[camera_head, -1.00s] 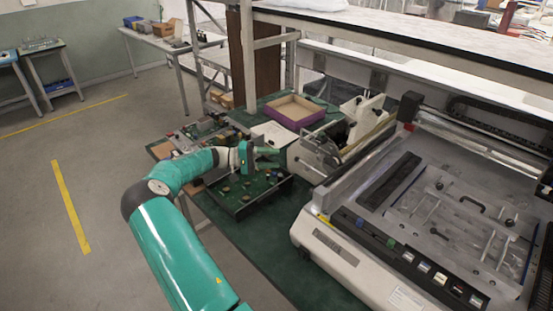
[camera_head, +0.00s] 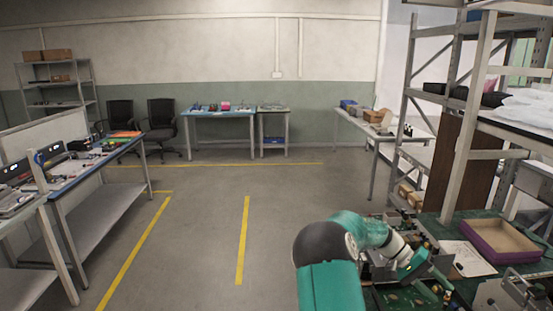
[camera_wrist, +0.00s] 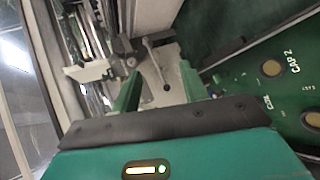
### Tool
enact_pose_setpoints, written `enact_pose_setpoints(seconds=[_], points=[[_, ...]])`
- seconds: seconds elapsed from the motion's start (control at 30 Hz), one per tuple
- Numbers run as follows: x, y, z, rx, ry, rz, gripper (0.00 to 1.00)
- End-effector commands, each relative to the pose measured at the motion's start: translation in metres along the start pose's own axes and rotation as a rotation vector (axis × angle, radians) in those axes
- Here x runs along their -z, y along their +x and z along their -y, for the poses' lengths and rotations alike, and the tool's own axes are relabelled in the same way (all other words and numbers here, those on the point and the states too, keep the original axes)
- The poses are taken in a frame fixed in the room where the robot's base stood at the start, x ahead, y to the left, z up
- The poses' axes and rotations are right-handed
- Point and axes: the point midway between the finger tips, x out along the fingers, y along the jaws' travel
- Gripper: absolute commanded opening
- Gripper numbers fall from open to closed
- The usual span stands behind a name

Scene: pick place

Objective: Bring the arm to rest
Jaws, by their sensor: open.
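My teal arm reaches from the bottom of the head view over a workbench at the lower right. My gripper (camera_head: 442,281) is beside a green circuit board (camera_head: 398,299) that lies on the bench. In the wrist view my gripper (camera_wrist: 160,90) has its two green fingers apart, with nothing visible between them. The green board (camera_wrist: 272,95), with round gold pads, shows to the right of the fingers. Grey metal machine parts (camera_wrist: 160,62) are beyond the fingertips. The exact gap between gripper and bench cannot be told.
A purple-rimmed tray (camera_head: 487,254) stands on the bench, right of my gripper. Metal shelving (camera_head: 462,115) rises behind it. Open floor (camera_head: 200,240) with yellow lines lies to the left. Tables (camera_head: 220,126) and chairs (camera_head: 160,125) stand further back.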

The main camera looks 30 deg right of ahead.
Motion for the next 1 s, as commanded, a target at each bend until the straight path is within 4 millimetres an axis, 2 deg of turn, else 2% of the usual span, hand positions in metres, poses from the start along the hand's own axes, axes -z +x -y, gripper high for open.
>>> enact_pose_setpoints(seconds=[0.03, 0.27, 0.47, 0.7, 0.9, 1.0], points=[[-0.011, -0.013, 0.002, 0.070, -0.019, -0.022, 0.44], [-0.063, -0.069, 0.019, 0.346, -0.123, -0.126, 0.44], [-0.119, -0.122, 0.028, 0.558, -0.227, -0.245, 0.44], [-0.199, -0.180, 0.030, 0.775, -0.360, -0.418, 0.44], [-0.273, -0.215, 0.025, 0.920, -0.471, -0.582, 0.44], [-0.311, -0.227, 0.022, 0.981, -0.523, -0.668, 0.44]])
